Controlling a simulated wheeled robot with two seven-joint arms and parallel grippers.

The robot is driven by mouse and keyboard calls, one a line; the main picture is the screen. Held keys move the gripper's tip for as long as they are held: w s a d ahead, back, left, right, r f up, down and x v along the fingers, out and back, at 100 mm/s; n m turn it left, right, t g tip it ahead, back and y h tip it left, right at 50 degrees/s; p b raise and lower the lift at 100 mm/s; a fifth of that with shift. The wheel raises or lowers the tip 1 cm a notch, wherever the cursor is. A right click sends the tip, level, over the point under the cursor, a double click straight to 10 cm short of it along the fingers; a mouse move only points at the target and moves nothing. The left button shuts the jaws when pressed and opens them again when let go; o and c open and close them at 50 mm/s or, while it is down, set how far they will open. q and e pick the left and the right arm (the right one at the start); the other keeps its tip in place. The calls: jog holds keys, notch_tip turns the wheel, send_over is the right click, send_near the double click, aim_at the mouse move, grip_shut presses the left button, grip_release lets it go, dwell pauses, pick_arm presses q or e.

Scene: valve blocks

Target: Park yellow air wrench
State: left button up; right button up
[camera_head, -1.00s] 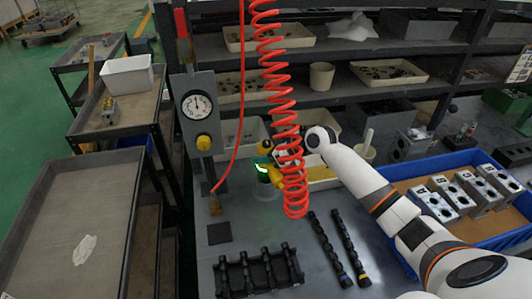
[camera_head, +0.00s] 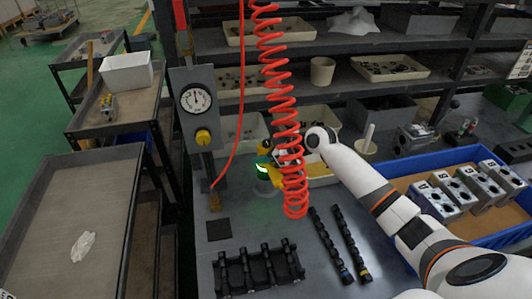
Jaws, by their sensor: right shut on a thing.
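The yellow air wrench (camera_head: 297,182) is on the bench behind the red coiled hose (camera_head: 275,75), which hides much of it. My right arm comes in from the right, and my right gripper (camera_head: 284,158) is at the wrench, shut on it. The coil partly covers the fingers. A green and dark part (camera_head: 264,172) shows just left of the wrench, above a pale round base; whether it touches the wrench is unclear. My left gripper is not in view.
A gauge post (camera_head: 196,103) stands left of the wrench. A black rack (camera_head: 258,270) and two dark shafts (camera_head: 330,246) lie on the front of the bench. A blue crate (camera_head: 420,167) with several valve blocks is at right. A small dark square pad (camera_head: 218,229) lies on bare bench.

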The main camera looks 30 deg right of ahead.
jog(key=shift+w+r, duration=0.1)
jog(key=shift+r, duration=0.15)
jog(key=o, duration=1.4)
jog(key=shift+o, duration=0.4)
jog(key=shift+s+f, duration=0.2)
jog(key=shift+f, duration=0.15)
jog(key=b+v, duration=0.2)
jog(key=v, duration=1)
jog(key=shift+r, duration=0.25)
